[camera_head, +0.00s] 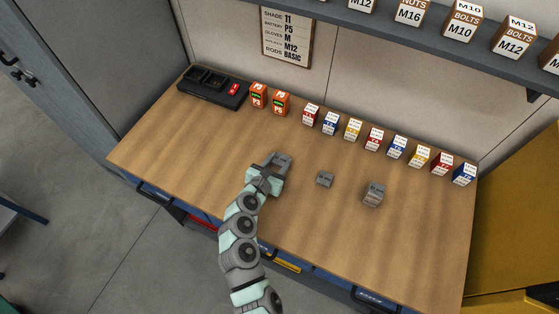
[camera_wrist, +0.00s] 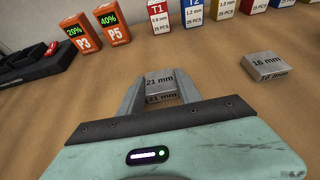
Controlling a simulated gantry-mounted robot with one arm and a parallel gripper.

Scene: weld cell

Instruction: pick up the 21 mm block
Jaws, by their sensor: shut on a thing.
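The 21 mm block (camera_wrist: 160,86) is a grey metal block with "21 mm" printed on its top and front faces. It sits between the two fingers of my gripper (camera_wrist: 160,84) in the wrist view, and the fingers are shut on it. In the head view my gripper (camera_head: 279,160) is left of the middle of the workbench, and the block between its fingers is hard to make out. I cannot tell whether the block touches the table or is slightly above it.
A 16 mm block (camera_head: 325,179) lies right of my gripper, and a larger grey block (camera_head: 374,194) stands farther right. Orange batteries (camera_head: 258,95), a black charger (camera_head: 213,88) and a row of small boxes (camera_head: 353,129) line the back of the workbench (camera_head: 180,150). The front right is clear.

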